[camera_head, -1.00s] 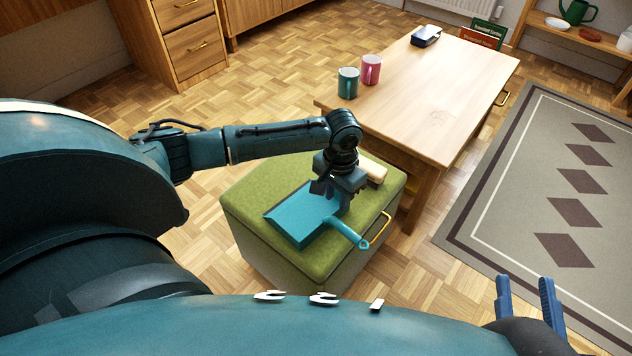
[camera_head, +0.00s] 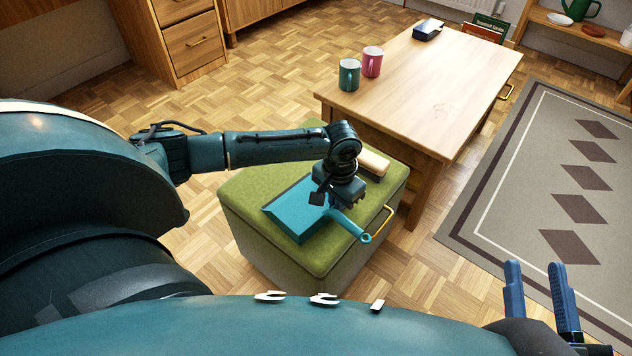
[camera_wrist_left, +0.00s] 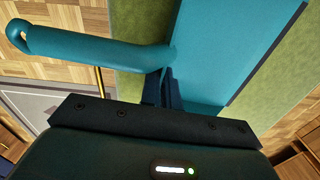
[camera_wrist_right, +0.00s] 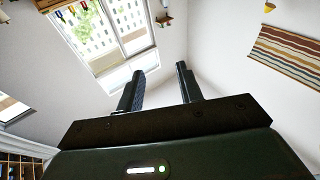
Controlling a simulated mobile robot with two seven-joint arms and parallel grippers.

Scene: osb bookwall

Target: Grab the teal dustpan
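The teal dustpan (camera_head: 296,214) lies on the green top of an ottoman, its handle (camera_head: 350,226) pointing to the lower right toward the ottoman's edge. My left gripper (camera_head: 335,203) is down over the place where the handle meets the pan. In the left wrist view, its fingers (camera_wrist_left: 164,90) are close together at the base of the handle (camera_wrist_left: 100,47), with the pan (camera_wrist_left: 220,50) to the right. They look shut on the dustpan there; the contact is partly hidden. My right gripper (camera_head: 541,290) is open and empty at the lower right; it also shows in the right wrist view (camera_wrist_right: 158,88).
The green ottoman (camera_head: 262,185) has a brass handle (camera_head: 380,224). A pale wooden item (camera_head: 374,162) lies on it behind my left gripper. The wooden table (camera_head: 430,85) stands close behind, carrying a green mug (camera_head: 349,75) and a pink mug (camera_head: 372,62). A grey rug (camera_head: 545,160) lies right.

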